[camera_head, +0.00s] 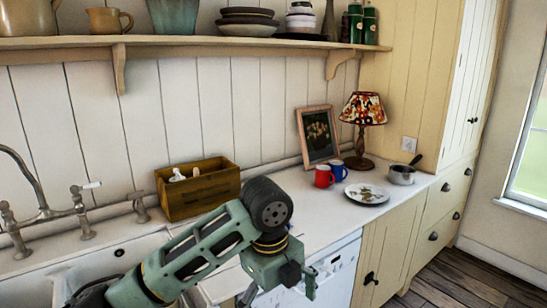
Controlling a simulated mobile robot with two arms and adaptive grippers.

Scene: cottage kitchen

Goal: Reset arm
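My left arm comes in from the lower left and bends at a dark wrist joint above the counter's front edge. My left gripper (278,290) hangs below it, in front of the white dishwasher front (338,268). Its fingers look spread apart, with nothing seen between them. My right gripper is not in view.
On the counter (308,215) are a wooden box (205,192), red mug (324,177), blue mug (339,172), plate (367,194), small pan (402,175), lamp (363,110) and picture frame (319,135). The sink and faucet (40,200) are left. A laden shelf (180,41) runs above.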

